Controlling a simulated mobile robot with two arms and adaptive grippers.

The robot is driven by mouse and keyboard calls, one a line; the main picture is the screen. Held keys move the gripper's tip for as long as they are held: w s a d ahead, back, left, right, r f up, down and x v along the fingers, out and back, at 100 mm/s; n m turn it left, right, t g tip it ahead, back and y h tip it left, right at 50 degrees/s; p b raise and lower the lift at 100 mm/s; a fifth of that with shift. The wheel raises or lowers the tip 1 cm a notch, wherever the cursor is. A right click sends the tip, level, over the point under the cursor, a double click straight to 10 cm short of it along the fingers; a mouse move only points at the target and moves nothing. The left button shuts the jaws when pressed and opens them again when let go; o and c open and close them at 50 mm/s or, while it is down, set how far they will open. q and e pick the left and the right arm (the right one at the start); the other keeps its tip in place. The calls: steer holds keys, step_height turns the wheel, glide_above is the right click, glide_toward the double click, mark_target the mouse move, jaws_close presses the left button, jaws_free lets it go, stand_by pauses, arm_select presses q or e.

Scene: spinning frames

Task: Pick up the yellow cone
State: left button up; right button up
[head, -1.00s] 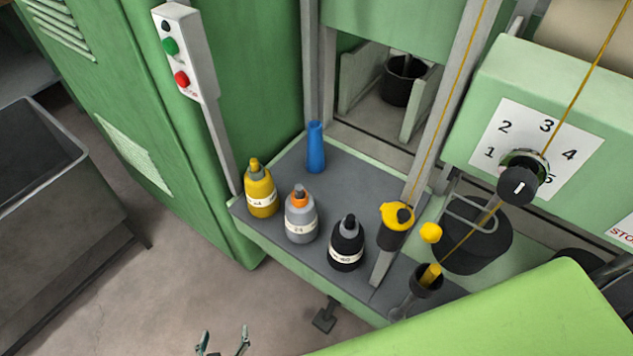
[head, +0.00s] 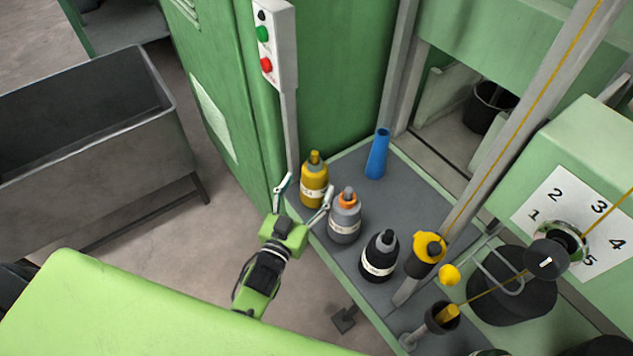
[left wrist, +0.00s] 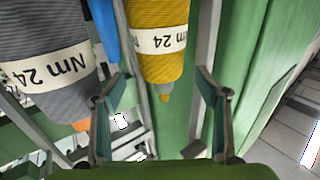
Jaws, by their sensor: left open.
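The yellow cone (head: 314,187), a yarn bobbin with a white label and a pointed yellow tip, stands upright at the shelf's near left corner. In the left wrist view the yellow cone (left wrist: 163,42) appears upside down between the two fingers (left wrist: 160,88), apart from both. The grey cone (head: 346,220) with an orange ring stands just right of it; it also shows in the left wrist view (left wrist: 52,62). My right gripper cannot be made out.
A black cone (head: 380,257) stands farther right on the grey shelf (head: 348,168). A blue tube (head: 377,154) stands behind. The green cabinet (head: 237,110) and a control box post (head: 291,140) border the shelf's left. A metal bin (head: 150,150) stands left.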

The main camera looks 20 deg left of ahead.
mark_target(315, 171)
arm_select(q)
steer(key=shift+w+d+p, duration=0.1)
steer(key=shift+w+p, duration=0.35)
steer(key=shift+w, duration=2.5)
steer(key=shift+c, duration=0.2)
jaws_close()
steer(key=shift+r, duration=0.1)
